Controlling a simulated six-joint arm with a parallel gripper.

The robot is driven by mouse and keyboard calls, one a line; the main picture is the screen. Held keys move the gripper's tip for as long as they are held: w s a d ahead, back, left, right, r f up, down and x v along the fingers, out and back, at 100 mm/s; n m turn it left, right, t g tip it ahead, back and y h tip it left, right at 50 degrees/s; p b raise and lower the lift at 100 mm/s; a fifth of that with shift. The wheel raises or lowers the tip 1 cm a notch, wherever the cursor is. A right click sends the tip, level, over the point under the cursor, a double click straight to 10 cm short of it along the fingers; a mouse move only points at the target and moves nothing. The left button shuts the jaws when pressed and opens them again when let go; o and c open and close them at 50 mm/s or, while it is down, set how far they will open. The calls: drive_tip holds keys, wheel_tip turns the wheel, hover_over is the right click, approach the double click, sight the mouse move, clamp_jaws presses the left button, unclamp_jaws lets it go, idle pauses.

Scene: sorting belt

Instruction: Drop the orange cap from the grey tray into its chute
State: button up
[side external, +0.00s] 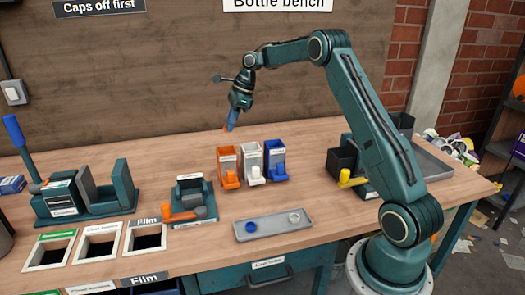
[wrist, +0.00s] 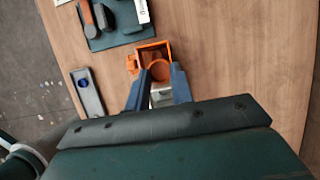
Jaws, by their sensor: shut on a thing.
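My gripper (side external: 232,119) is shut on the orange cap (side external: 227,129), which shows at the fingertips. In the wrist view, the cap (wrist: 159,71) sits between the two blue fingertips (wrist: 160,73). In the side view, the gripper hangs in the air above and behind the orange chute (side external: 229,168). In the wrist view, the orange chute (wrist: 152,50) shows just beyond the cap, which overlaps part of it. The grey tray (side external: 270,235) lies in front of the chutes with a blue cap (side external: 251,227) and a white cap (side external: 294,217) in it.
A white chute (side external: 251,160) and a blue chute (side external: 276,161) stand right of the orange one. A teal fixture (side external: 190,190) with an orange lever is left of them. A black bin (side external: 342,160) stands at right. Open labelled bench slots lie at front left.

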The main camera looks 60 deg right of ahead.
drive_tip(key=shift+f, duration=0.2)
drive_tip(key=shift+f, duration=2.85)
drive_tip(key=o, duration=1)
drive_tip(key=shift+r, duration=0.15)
drive_tip(key=shift+v, duration=6.8)
drive_tip(key=shift+a, duration=0.1)
